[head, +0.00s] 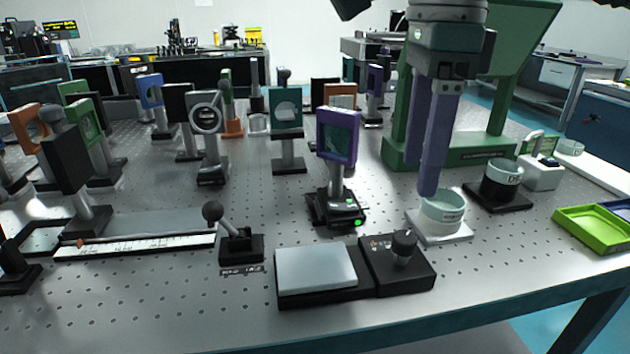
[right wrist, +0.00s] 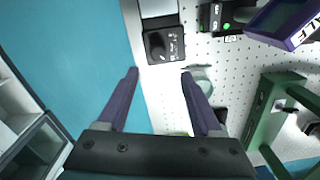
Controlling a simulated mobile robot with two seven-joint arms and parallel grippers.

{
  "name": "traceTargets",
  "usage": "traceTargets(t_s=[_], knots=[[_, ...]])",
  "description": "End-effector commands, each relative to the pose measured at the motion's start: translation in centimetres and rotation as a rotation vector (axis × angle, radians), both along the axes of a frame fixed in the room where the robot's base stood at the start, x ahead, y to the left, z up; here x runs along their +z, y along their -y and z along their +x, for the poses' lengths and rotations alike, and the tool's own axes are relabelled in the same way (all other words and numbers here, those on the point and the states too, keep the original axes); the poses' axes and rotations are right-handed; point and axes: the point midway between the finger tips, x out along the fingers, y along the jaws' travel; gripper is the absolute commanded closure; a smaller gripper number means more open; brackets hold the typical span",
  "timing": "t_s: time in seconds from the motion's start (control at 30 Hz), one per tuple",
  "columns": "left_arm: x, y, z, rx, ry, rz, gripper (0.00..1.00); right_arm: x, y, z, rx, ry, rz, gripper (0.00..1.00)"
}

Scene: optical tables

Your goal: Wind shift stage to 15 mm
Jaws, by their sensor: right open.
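A white ruler-like scale (head: 135,243) with a small red marker near its left end lies along a flat slide at the left; its numbers are too small to read. A black box with an upright knob (head: 404,245) stands at the front beside a pale flat plate (head: 316,267). The box also shows in the right wrist view (right wrist: 163,46). I cannot tell which part is the shift stage. My right gripper (head: 424,178) points down, open and empty, above the table near a pale cup (head: 442,213). My left gripper is not in view.
A purple-framed mount (head: 338,135) stands on a black base with a green light. A black lever (head: 235,228) stands left of the plate. A large green stand (head: 470,150) is behind my right gripper. A green tray (head: 592,228) lies at the right edge.

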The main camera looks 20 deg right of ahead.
Motion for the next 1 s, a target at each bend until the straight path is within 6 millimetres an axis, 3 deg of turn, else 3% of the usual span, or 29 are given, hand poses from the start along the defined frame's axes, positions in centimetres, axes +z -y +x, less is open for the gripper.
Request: traceTargets(t_s=[0.5,0.9,1.0], knots=[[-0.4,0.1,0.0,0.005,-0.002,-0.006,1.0,-8.6,-0.1,-0.1,0.002,-0.007,0.0,0.33],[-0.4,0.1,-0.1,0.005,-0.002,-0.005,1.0,-9.7,0.0,-0.1,0.003,-0.003,0.0,0.33],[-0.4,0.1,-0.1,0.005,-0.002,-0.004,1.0,-9.7,0.0,-0.1,0.003,-0.003,0.0,0.42]])
